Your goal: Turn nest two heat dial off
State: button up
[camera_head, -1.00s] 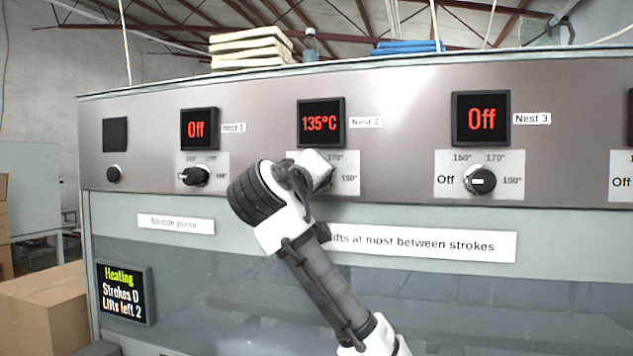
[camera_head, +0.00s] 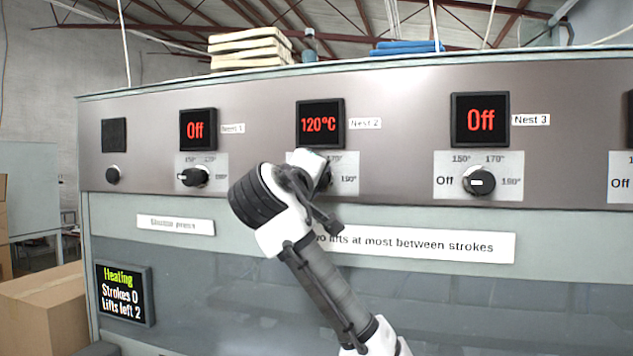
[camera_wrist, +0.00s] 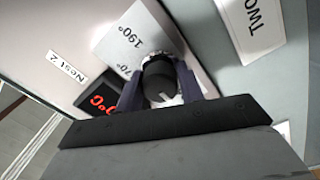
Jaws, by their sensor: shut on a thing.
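The nest two heat dial (camera_wrist: 159,80) is a black knob with a pale pointer mark on a light scale plate (camera_wrist: 118,38). In the head view my gripper and arm hide most of the dial, and the plate (camera_head: 348,180) shows around them. My gripper (camera_wrist: 160,88) is shut on the dial, one finger on each side of it. The nest two display (camera_head: 320,123) reads 120°C in red. It also shows, partly covered, in the wrist view (camera_wrist: 97,103). The "Off" mark of this dial is hidden.
The nest one dial (camera_head: 194,177) stands left of my gripper and the nest three dial (camera_head: 479,181) right of it; both their displays read Off. A status screen (camera_head: 123,293) shows Heating, Strokes 0, Lifts left 2. Cardboard boxes (camera_head: 42,312) stand at lower left.

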jog(key=o, duration=1)
jog(key=b+v, duration=0.4)
jog(key=v, duration=1)
jog(key=shift+b, duration=0.3)
